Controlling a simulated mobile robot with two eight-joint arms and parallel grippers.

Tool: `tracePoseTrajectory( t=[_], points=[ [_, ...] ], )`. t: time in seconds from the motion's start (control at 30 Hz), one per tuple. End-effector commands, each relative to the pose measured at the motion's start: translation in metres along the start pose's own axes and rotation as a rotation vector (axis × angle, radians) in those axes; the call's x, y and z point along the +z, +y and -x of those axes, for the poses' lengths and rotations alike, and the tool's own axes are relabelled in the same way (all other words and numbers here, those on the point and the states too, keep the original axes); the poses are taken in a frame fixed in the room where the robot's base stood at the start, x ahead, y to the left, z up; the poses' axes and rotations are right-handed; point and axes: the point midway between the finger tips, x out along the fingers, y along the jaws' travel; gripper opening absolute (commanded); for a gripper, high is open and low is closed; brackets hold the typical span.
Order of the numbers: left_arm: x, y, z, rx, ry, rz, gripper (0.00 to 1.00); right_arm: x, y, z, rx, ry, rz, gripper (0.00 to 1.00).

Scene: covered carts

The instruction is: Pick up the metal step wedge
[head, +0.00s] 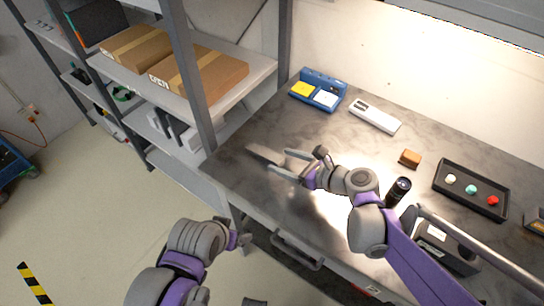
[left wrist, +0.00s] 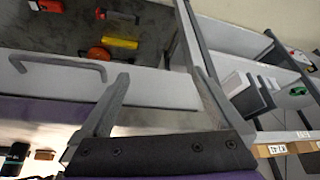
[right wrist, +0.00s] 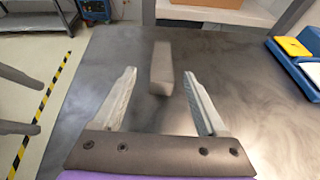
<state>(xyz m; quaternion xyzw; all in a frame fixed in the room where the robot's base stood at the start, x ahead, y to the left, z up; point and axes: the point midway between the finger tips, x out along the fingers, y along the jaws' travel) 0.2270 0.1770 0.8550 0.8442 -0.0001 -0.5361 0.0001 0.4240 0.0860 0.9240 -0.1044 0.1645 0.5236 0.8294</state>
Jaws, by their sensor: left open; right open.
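The metal step wedge (head: 262,154) is a small grey block on the bench top, near its left end. In the right wrist view the wedge (right wrist: 161,68) stands out between and slightly beyond the fingertips, with a gap on both sides. My right gripper (head: 281,162) is open and empty, low over the bench and pointing at the wedge. My left gripper (head: 243,239) hangs off the bench's front edge, beside the drawer handle. In the left wrist view its fingers (left wrist: 160,80) are spread with nothing between them.
A blue holder (head: 318,98) with yellow and white pads, a white device (head: 375,116), a brown block (head: 410,158), a black cylinder (head: 398,192) and a black tray (head: 471,204) with coloured pieces stand on the bench. A shelf post (head: 190,75) rises at the bench's left corner.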

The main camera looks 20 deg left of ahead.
Motion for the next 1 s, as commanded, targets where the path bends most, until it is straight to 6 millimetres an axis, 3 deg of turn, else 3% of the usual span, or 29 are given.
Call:
tracePoseTrajectory(
  t=[0.43,0.73,1.0],
  points=[
    [0.0,0.0,0.0,0.0,0.0,0.0,1.0,0.001,-0.001,-0.052,0.0,0.0,-0.001,0.75],
    [0.0,0.0,0.0,0.0,0.0,0.0,1.0,0.001,-0.001,-0.057,-0.002,0.001,-0.001,0.75],
    [0.0,0.0,0.0,0.0,0.0,0.0,1.0,0.001,-0.001,-0.056,-0.002,0.001,-0.001,0.26]
  ],
)
